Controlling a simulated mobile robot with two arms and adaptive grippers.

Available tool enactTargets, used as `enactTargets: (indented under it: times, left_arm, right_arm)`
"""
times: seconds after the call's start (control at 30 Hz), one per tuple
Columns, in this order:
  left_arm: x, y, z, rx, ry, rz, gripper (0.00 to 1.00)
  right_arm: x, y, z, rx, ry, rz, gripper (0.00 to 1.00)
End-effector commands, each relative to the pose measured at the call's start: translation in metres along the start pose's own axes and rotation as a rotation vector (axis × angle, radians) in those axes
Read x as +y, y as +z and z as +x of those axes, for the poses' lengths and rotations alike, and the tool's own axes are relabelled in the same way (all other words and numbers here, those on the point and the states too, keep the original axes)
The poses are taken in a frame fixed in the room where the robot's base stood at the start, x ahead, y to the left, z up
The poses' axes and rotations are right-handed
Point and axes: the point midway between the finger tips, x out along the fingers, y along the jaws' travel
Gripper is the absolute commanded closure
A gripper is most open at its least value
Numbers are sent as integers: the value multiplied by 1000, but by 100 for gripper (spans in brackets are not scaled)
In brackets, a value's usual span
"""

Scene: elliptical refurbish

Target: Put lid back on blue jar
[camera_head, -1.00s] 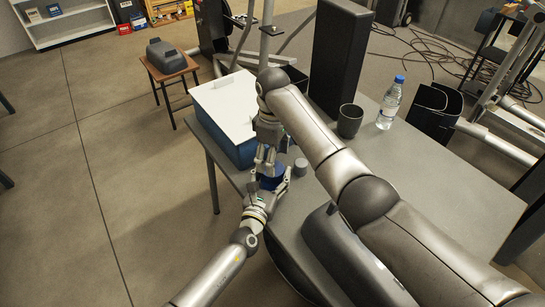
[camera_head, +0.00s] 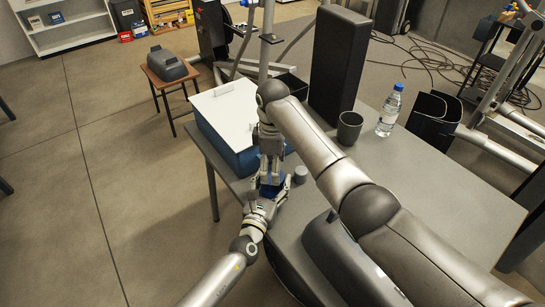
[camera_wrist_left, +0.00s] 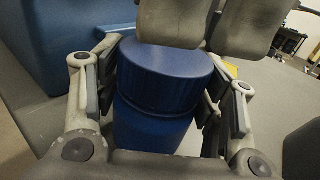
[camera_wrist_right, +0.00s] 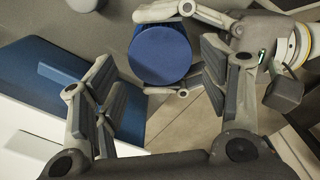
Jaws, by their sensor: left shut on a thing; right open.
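The blue jar (camera_wrist_left: 150,126) stands upright in the left wrist view, with its wider blue lid (camera_wrist_left: 165,72) resting level on top. My left gripper (camera_wrist_left: 162,95) is shut around the jar's sides. In the head view the jar (camera_head: 270,191) is mostly hidden between my left gripper (camera_head: 274,195) and my right gripper (camera_head: 271,178). My right gripper comes down from above and is open. In the right wrist view the round lid top (camera_wrist_right: 160,52) lies between and beyond its spread fingers. Whether the lid is fully seated I cannot tell.
A blue box with a white top (camera_head: 226,112) stands close by at the table's left edge. A small grey cylinder (camera_head: 300,174) is just right of the jar. A dark mug (camera_head: 349,128), a water bottle (camera_head: 390,110) and a tall black speaker (camera_head: 339,65) stand further back on the grey table (camera_head: 430,185).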

Motion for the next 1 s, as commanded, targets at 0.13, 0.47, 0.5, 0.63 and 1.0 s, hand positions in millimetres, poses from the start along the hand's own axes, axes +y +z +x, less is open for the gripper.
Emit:
enactTargets:
  times: [0.13, 0.47, 0.5, 0.63, 1.0]
  left_arm:
    - [-1, 0, 0, 1, -1, -1, 100]
    - [0, 0, 0, 1, -1, 0, 100]
    - [0, 0, 0, 1, -1, 0, 100]
    - [0, 0, 0, 1, -1, 0, 100]
    - [0, 0, 0, 1, -1, 0, 100]
  right_arm:
    - [0, 0, 22, -1, -1, 1, 32]
    - [0, 0, 41, 0, 0, 1, 32]
    - [0, 0, 41, 0, 0, 1, 32]
    - [0, 0, 40, 0, 0, 0, 32]
    - [0, 0, 40, 1, 1, 4, 70]
